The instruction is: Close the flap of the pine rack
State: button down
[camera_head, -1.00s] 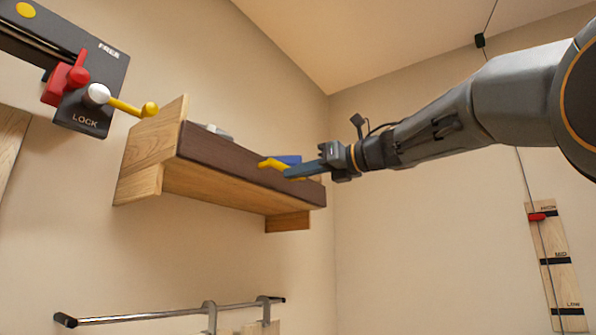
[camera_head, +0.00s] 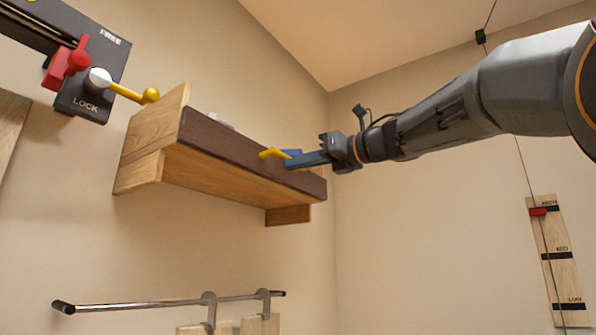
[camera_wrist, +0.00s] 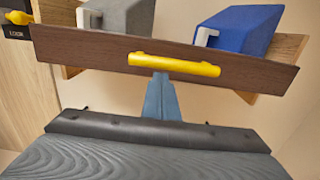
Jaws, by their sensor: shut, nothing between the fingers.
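The pine rack (camera_head: 205,183) is mounted on the wall, seen from below in the head view. Its dark brown flap (camera_head: 225,143) runs along the front and also shows in the wrist view (camera_wrist: 85,50). A yellow handle (camera_wrist: 172,65) is on the flap's outer face; it also shows in the head view (camera_head: 272,153). My gripper (camera_head: 290,162) is shut and empty, its tips at the flap's face by the handle. In the wrist view the fingertips (camera_wrist: 160,76) end just below the handle; I cannot tell whether they touch. I cannot tell whether the flap is fully upright.
A blue box (camera_wrist: 235,28) and a grey box (camera_wrist: 127,15) sit behind the flap. A dark lock panel with a yellow-knobbed lever (camera_head: 125,93) is left of the rack. A metal rail (camera_head: 150,304) is below. Open air lies right of the rack.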

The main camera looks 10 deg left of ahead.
jog(key=s+d+r+b, duration=0.2)
jog(key=s+d+b, duration=0.1)
jog(key=d, duration=0.5)
jog(key=shift+s+d+r+b, duration=0.2)
jog(key=shift+d+r+b, duration=0.05)
jog(key=shift+r+b, duration=0.05)
